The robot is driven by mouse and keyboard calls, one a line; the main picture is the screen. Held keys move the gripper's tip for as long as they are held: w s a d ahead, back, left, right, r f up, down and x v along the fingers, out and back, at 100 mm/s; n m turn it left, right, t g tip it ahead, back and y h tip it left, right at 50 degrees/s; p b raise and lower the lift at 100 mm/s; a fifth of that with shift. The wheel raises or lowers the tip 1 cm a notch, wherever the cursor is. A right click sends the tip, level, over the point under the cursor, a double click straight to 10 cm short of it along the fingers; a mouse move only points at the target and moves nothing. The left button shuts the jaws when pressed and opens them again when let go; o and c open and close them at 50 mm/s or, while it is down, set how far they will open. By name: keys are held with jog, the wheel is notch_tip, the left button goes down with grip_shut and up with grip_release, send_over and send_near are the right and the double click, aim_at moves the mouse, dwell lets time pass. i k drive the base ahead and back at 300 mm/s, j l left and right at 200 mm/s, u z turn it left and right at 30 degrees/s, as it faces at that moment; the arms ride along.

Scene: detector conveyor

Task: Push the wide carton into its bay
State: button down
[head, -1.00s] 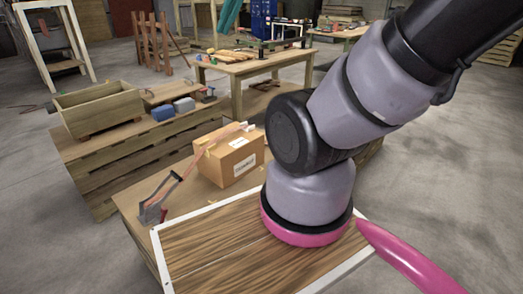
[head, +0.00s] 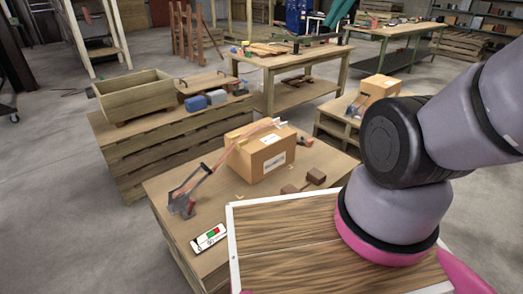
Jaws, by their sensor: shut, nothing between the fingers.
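A brown cardboard carton (head: 262,155) with white labels stands upright on the near wooden bench. I cannot tell from this view which one is the wide carton. A small yellow mark (head: 239,197) lies on the bench in front of the near carton; no bay can be made out for certain. My arm fills the right side, and its gripper is not in view. No contact between gripper and carton shows.
A grey metal tool (head: 182,200) with a long reddish arm reaches up against the near carton. Brown blocks (head: 316,176) and a white panel with red and green patches (head: 209,238) lie on the bench (head: 165,185). A wooden trough (head: 134,97) stands behind left; floor at left is clear.

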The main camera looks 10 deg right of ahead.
aim_at(269, 150)
jog(key=l+u, duration=0.2)
jog(key=u, duration=0.5)
jog(key=i+l+u, duration=0.1)
jog(key=l+u, duration=0.2)
jog(key=l, duration=0.5)
jog(key=l+u, duration=0.3)
jog(key=l, duration=1.3)
jog(key=k+l, duration=0.1)
jog(key=l, duration=0.7)
jog(key=l+u, duration=0.1)
jog(key=l, duration=0.7)
jog(key=k, duration=0.05)
